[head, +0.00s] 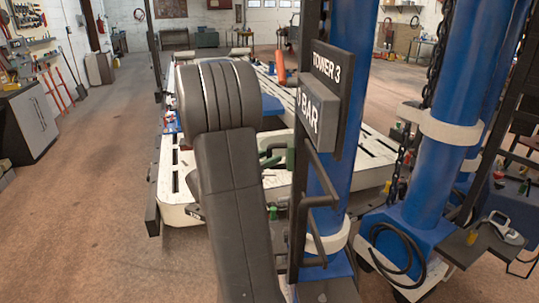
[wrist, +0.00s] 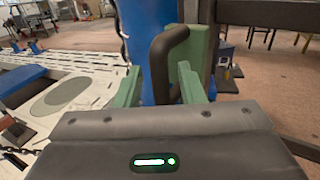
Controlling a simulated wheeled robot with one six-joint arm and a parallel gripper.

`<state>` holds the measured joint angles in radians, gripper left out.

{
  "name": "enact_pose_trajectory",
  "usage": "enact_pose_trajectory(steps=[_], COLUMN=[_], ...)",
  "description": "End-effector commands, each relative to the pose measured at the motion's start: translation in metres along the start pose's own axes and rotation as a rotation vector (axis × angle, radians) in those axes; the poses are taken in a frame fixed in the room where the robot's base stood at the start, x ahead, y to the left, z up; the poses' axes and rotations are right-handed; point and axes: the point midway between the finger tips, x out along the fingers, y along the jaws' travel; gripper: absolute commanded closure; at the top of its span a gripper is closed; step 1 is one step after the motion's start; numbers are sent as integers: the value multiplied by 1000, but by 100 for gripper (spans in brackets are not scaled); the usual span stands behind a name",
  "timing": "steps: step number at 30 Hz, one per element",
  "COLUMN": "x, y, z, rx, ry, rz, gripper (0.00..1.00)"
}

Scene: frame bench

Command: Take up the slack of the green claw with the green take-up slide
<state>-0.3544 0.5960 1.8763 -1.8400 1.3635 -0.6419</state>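My gripper (wrist: 158,76) has two green fingers, parted on either side of a black bar handle (wrist: 163,50) in the wrist view. Some gap shows beside the handle on the left; I cannot tell whether the right finger touches it. The handle's top bends to a green upright plate (wrist: 203,46), which may be the take-up slide. In the head view the green fingers (head: 274,156) show beside the tower, partly hidden by my arm. I cannot make out the green claw for certain.
The blue post (head: 340,170) carries TOWER 3 and BAR signs and black handles (head: 322,215) close right of my arm. The slotted white frame bench (head: 365,155) lies behind. A dark clamp (wrist: 14,130) and chain show at the wrist view's left. Open floor (head: 100,210) is at left.

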Motion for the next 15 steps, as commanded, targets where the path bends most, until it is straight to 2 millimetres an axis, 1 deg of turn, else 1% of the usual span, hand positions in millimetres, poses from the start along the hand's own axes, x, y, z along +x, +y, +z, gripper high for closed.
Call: enact_pose_trajectory(steps=[3, 11, 12, 14, 15], x=[6, 7, 7, 7, 7], y=[0, 0, 0, 0, 0], z=[0, 0, 0, 0, 0], rx=[0, 1, 1, 1, 1], ry=[0, 0, 0, 0, 0], rz=[0, 1, 1, 1, 1], gripper=[64, 64, 66, 78, 86])
